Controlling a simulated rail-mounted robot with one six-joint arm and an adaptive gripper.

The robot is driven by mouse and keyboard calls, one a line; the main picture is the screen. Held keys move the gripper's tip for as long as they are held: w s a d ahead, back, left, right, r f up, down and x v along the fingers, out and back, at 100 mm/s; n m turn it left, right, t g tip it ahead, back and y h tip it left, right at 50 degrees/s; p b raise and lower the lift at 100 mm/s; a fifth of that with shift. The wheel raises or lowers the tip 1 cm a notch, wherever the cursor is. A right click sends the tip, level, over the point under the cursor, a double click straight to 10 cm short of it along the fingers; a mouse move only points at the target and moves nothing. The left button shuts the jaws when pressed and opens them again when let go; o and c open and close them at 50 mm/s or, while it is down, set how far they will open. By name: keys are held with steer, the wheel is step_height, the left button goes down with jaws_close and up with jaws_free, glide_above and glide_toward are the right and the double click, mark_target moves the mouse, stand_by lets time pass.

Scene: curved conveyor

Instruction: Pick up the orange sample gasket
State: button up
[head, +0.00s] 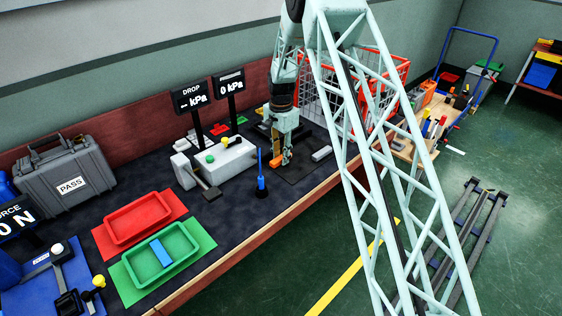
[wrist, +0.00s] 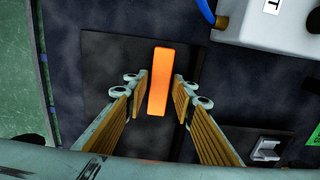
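The orange sample gasket (wrist: 160,82) is a flat bright orange bar on a dark square mat (wrist: 100,62) in the wrist view. My gripper (wrist: 161,86) is open, with one finger on each side of the gasket's middle and a narrow gap on both sides. In the head view my gripper (head: 284,155) points down over the mat (head: 305,165) near the table's front edge. An orange patch shows at its fingertips there; I cannot tell whether it is the gasket or a finger pad.
A light grey test box (head: 225,158) stands left of my gripper, with a blue upright tool (head: 261,180) in front. A small grey block (head: 321,153) lies to the right. A red tray (head: 138,220) and a green tray (head: 188,241) holding a blue bar lie further left.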

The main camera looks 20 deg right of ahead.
mark_target(281, 157)
steer(key=shift+c, duration=0.3)
steer(key=c, duration=0.6)
steer(key=shift+o, duration=0.2)
steer(key=shift+r, duration=0.1)
steer(key=shift+r+p, duration=0.5)
steer(key=shift+r, duration=1.15)
steer(key=s, duration=0.5)
steer(key=s+r+p, duration=0.1)
steer(key=s, duration=1)
steer(key=shift+a+r+p, duration=0.25)
steer(key=shift+a+p, duration=0.05)
steer(key=shift+p, duration=0.1)
